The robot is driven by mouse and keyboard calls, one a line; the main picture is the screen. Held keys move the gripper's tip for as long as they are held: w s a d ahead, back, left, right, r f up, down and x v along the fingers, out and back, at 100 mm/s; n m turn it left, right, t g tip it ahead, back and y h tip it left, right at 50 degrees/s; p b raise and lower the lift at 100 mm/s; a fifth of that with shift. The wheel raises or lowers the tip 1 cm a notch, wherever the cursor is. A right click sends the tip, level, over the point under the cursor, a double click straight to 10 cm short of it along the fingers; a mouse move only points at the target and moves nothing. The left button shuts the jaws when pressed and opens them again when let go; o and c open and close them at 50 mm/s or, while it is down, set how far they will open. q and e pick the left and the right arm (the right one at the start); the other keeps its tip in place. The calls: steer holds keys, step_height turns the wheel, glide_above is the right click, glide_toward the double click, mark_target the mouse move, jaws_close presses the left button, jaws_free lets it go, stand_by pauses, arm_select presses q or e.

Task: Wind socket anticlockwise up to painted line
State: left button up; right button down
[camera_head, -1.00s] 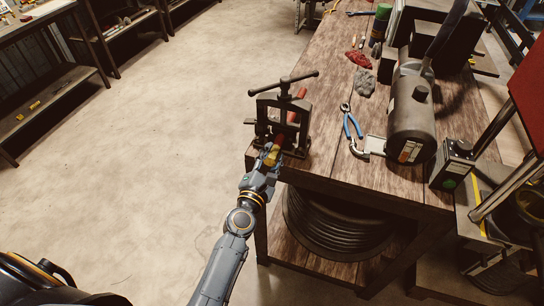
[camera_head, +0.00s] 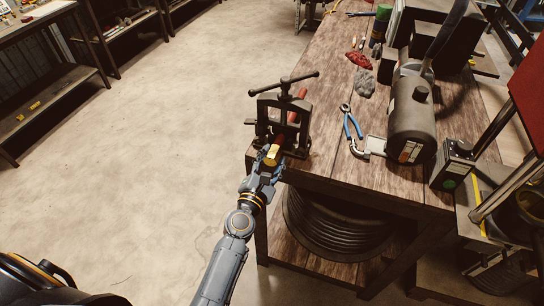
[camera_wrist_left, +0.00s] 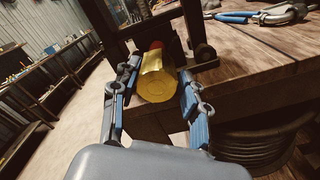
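The yellow, brass-like socket (camera_head: 271,155) sits on the near end of a red hose (camera_head: 302,93), which runs through a dark bench vise (camera_head: 284,112) at the table corner. In the left wrist view the socket (camera_wrist_left: 158,80) points its round end face at me, with a bit of red behind it. My left gripper (camera_head: 268,160) is at the socket, one finger on each side. In the left wrist view the fingers (camera_wrist_left: 157,92) stand apart with narrow gaps beside the socket, so it looks open around it. I cannot make out a painted line. My right gripper is not in view.
The wooden workbench (camera_head: 325,130) carries blue-handled pliers (camera_head: 351,124), a grey cylindrical machine (camera_head: 411,120), a red cloth (camera_head: 359,59) and a grey cloth (camera_head: 364,83). A black hose coil (camera_head: 335,228) lies on the shelf below. The floor left of the bench is clear.

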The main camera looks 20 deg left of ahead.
arm_select(q)
steer(key=shift+o, duration=0.3)
steer(key=shift+s+r, duration=0.1)
steer(key=shift+r, duration=0.1)
steer(key=s, duration=1.2)
steer(key=shift+a, duration=0.2)
steer(key=w+m+p, duration=0.1)
steer(key=w+m, duration=0.3)
steer(key=m, duration=0.3)
steer(key=w+m+p, duration=0.2)
steer(key=w+m, duration=0.2)
steer(key=m, duration=0.4)
steer(key=w+m+p, duration=0.1)
steer(key=w+m, duration=0.3)
steer(key=m, duration=0.4)
steer(key=shift+w+d+r+p, duration=0.1)
steer(key=shift+w+r+p, duration=0.1)
steer(key=shift+w+p, duration=0.1)
